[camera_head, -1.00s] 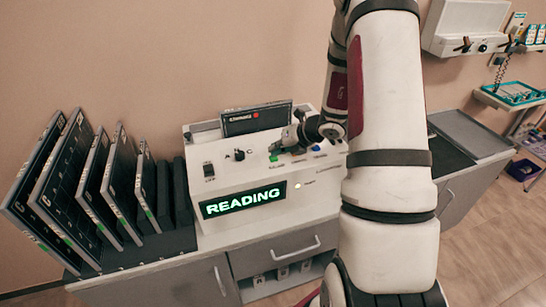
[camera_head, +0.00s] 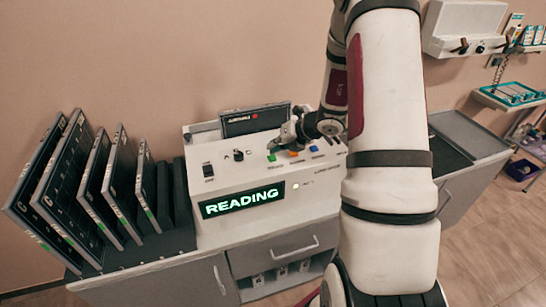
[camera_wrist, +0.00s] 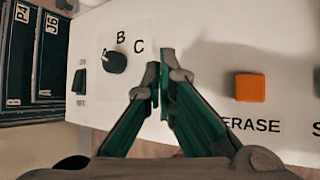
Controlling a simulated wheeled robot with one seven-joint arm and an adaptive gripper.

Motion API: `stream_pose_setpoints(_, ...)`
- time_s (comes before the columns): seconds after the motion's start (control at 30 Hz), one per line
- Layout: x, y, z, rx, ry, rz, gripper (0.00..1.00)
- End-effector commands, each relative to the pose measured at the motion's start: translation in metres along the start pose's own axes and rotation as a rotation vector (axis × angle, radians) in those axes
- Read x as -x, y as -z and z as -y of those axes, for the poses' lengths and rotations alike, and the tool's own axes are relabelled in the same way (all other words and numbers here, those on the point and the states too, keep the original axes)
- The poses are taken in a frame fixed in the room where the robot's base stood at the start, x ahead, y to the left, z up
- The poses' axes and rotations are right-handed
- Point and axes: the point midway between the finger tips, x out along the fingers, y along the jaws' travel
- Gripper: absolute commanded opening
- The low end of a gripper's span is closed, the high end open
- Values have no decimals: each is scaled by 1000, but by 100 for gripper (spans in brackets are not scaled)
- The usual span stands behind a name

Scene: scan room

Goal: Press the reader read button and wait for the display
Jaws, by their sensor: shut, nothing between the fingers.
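The white reader (camera_head: 225,180) stands on the cabinet, and its display (camera_head: 242,199) shows READING in green letters. A green button (camera_head: 272,157) sits on its sloped top, with an orange button (camera_head: 294,153) to its right. In the wrist view the orange button (camera_wrist: 250,87) is labelled ERASE. My gripper (camera_head: 276,145) is shut and empty, just above and behind the green button. In the wrist view its fingertips (camera_wrist: 160,72) are together between the A-B-C knob (camera_wrist: 114,62) and the orange button. The green button is not visible there.
A dark cassette (camera_head: 254,120) stands in the reader's top slot. Several cassettes (camera_head: 85,185) lean in a rack at the left. A blue button (camera_head: 314,148) and an on/off switch (camera_head: 208,170) are on the panel. A tray (camera_head: 468,133) is at the right.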

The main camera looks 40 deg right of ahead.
Motion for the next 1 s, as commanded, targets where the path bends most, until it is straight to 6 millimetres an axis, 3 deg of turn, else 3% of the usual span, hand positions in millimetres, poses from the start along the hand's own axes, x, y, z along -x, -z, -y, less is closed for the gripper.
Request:
stream_pose_setpoints(0.3, 1, -1, -1, 1, 0, 1, 0)
stream_pose_setpoints(0.8, 32, -22, -22, 3, -1, 1, 0)
stream_pose_setpoints(1.0, 35, -26, -26, 1, 0, 1, 0)
